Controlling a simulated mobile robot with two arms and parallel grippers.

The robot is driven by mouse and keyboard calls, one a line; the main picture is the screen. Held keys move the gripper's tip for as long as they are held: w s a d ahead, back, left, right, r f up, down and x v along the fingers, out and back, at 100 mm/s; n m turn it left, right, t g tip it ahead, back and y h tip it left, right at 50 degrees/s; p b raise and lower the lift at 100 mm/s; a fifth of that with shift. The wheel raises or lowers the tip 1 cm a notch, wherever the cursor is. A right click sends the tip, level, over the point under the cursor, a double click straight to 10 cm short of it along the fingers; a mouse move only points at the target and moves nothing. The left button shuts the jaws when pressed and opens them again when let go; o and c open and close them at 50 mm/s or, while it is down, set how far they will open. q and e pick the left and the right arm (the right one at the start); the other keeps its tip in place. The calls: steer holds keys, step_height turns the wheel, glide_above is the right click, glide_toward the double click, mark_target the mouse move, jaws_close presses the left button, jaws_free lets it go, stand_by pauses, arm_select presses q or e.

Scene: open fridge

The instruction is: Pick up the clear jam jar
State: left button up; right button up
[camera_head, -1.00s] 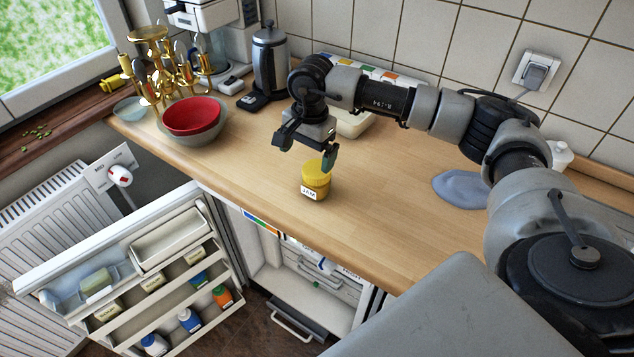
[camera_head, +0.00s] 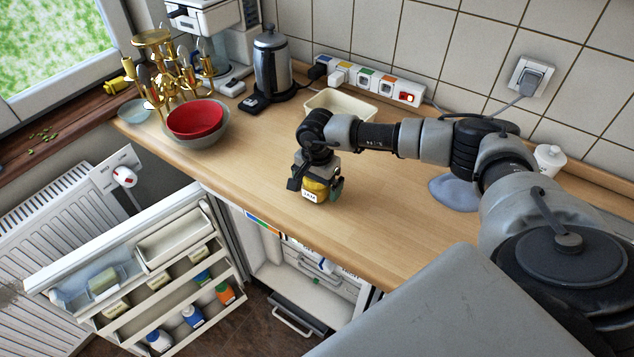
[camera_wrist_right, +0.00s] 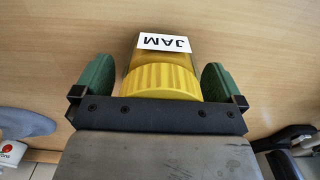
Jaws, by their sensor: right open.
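The jam jar (camera_head: 314,192) has a yellow lid, a yellowish body and a white JAM label. It stands upright on the wooden counter near its front edge. My right gripper (camera_head: 318,186) is lowered over it, open, with the jar between its fingers. In the right wrist view the jar's ribbed yellow lid (camera_wrist_right: 160,80) sits between the two green finger pads (camera_wrist_right: 158,84), with a gap showing at each side. The gripper hides the top of the jar in the head view. My left gripper is not in view.
A red bowl in a grey bowl (camera_head: 213,137), a golden candelabra (camera_head: 163,75) and a kettle (camera_head: 271,65) stand at the back left. A cream container (camera_head: 342,104) is behind my arm. The open fridge door (camera_head: 140,270) is below the counter (camera_head: 400,250).

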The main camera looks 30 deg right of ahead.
steer(key=c, duration=1.2)
steer(key=shift+r, duration=0.2)
steer(key=shift+r+b, duration=0.3)
steer(key=r, duration=0.1)
steer(key=r+b, duration=0.1)
steer(key=d+r, duration=0.1)
steer(key=shift+s+r+b, duration=0.25)
steer(key=shift+s+b, duration=0.05)
steer(key=shift+b, duration=0.05)
steer(key=s+d+r+b, duration=0.3)
steer(key=s+d+r, duration=0.3)
steer(key=s+d, duration=0.1)
steer(key=shift+s+r, duration=0.3)
steer(key=shift+s, duration=0.1)
